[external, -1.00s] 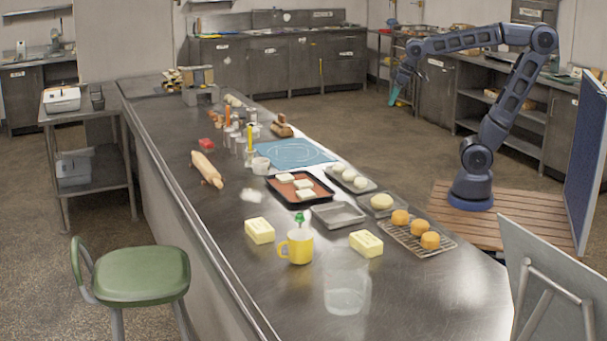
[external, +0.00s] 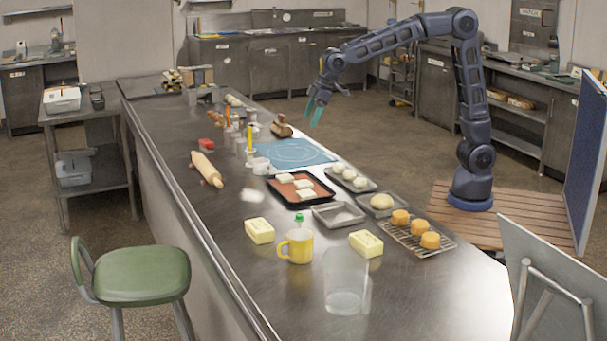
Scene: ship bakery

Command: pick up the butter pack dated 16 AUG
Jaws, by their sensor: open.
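Two pale yellow butter packs lie on the steel counter. Any date print is too small to read, so I cannot tell which is dated 16 AUG. My gripper (external: 316,113) has teal fingers pointing down. It is open and empty, in the air above the far right side of the counter near the blue mat, well away from both packs.
A clear container (external: 345,282) stands in front. An empty metal tray (external: 338,214), a dark baking tray (external: 323,195) and a wire rack with buns (external: 440,247) lie close by. A rolling pin (external: 205,167) is further left.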

